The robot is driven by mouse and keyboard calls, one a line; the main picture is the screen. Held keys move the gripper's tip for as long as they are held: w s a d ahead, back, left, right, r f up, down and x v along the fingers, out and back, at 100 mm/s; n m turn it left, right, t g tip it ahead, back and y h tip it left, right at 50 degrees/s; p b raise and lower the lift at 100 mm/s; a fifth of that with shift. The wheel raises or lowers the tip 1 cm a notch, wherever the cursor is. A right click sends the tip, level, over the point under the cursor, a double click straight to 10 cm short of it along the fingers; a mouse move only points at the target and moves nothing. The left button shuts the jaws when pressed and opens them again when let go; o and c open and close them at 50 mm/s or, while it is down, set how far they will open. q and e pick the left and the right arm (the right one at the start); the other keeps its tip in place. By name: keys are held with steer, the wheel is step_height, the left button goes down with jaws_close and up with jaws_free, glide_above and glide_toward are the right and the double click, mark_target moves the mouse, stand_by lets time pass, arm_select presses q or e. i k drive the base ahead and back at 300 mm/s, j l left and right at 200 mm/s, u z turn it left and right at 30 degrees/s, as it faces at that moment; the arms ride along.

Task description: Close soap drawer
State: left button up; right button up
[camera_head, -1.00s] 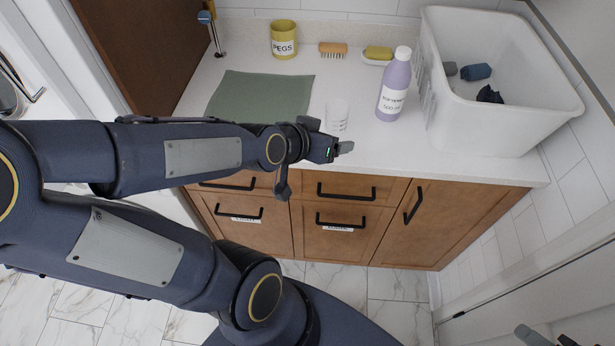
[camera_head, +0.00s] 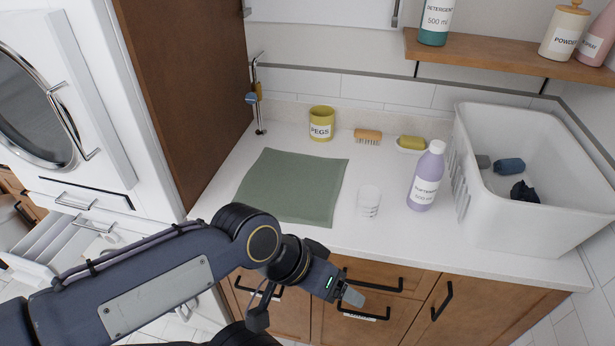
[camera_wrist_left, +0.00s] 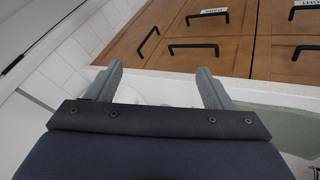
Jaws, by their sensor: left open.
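A white pulled-out drawer with compartments (camera_head: 45,243), which looks like the soap drawer, stands open at the far left of the head view, below the upper machine. My left gripper (camera_head: 348,294) is in front of the wooden cabinet under the counter, far to the right of that drawer. In the left wrist view its two fingers (camera_wrist_left: 160,88) are spread with nothing between them. The drawer does not show clearly in the wrist view. My right gripper is out of view.
A white counter (camera_head: 290,240) holds a green cloth (camera_head: 292,185), a clear cup (camera_head: 369,202), a purple bottle (camera_head: 426,178), a pegs pot (camera_head: 321,124) and a white basket (camera_head: 535,225). A tall brown panel (camera_head: 195,80) divides the counter from the machines (camera_head: 75,100).

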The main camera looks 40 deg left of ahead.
mark_target(53, 246)
steer(key=u, duration=3.45)
steer(key=i+j+z, duration=0.25)
steer(key=i, duration=0.2)
steer(key=i+j+z, duration=0.3)
steer(key=i+j, duration=0.1)
